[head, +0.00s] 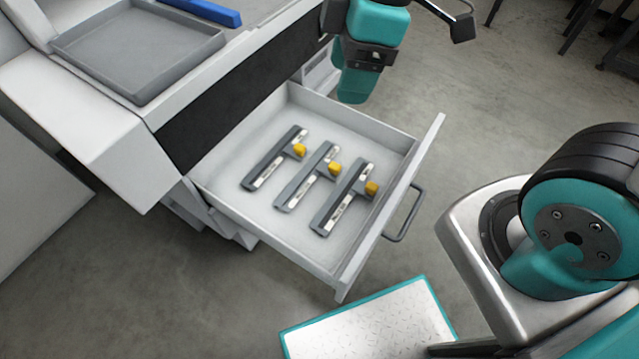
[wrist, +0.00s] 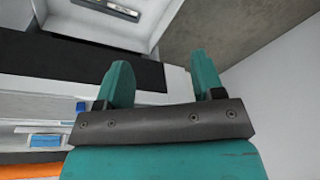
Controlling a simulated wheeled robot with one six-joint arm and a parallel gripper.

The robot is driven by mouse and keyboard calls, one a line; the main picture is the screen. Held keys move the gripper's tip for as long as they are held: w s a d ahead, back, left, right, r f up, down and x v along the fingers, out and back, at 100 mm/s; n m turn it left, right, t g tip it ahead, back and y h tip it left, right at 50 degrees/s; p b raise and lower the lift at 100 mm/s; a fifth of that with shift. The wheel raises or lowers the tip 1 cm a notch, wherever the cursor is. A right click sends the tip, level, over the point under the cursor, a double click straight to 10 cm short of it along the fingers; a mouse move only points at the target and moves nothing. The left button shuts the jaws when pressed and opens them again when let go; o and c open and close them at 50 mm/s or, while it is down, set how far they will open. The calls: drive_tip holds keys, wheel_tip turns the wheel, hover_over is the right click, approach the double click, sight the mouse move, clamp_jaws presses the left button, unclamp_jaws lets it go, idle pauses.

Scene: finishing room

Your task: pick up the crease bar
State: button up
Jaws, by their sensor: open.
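Three look-alike grey bars with pale labelled strips and yellow knobs lie side by side in an open drawer: a left bar (head: 272,160), a middle bar (head: 305,180) and a right bar (head: 340,200). I take these as crease bars; nothing marks one out. The drawer (head: 235,197) is light grey and pulled out from the cabinet. My gripper (head: 354,88) is above and beyond the drawer's far end, apart from the bars. In the wrist view my gripper (wrist: 160,62) is open and empty, and part of one bar (wrist: 108,9) shows at the top.
A grey tray (head: 140,55) and a blue object (head: 205,10) are on the cabinet top. The drawer front has a dark handle (head: 405,215). A teal-edged metal plate (head: 370,325) is on the floor below. Open floor lies right of the drawer.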

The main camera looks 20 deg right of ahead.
drive_tip(key=w+d+f+n+h+b, duration=0.1)
drive_tip(key=w+f+n+b, duration=0.35)
drive_tip(key=f, duration=0.55)
drive_tip(key=w+d+f+n+h+b, duration=0.2)
drive_tip(key=w+f+n+b, duration=0.3)
drive_tip(key=f, duration=0.4)
drive_tip(key=n+b, duration=0.1)
drive_tip(key=b, duration=0.2)
hover_over(334, 167)
drive_tip(key=f, duration=1.1)
drive_tip(key=shift+s+a+f, duration=0.15)
drive_tip(key=shift+s+f, duration=0.1)
drive_tip(key=shift+s, duration=0.15)
drive_tip(key=shift+w+f+b, duration=0.2)
drive_tip(key=shift+f+b, duration=0.25)
drive_tip(key=shift+f, duration=1)
drive_tip(key=shift+w+f+b, duration=0.15)
drive_tip(key=shift+f+b, duration=0.25)
drive_tip(key=shift+f, duration=1.05)
drive_tip(key=c, duration=1)
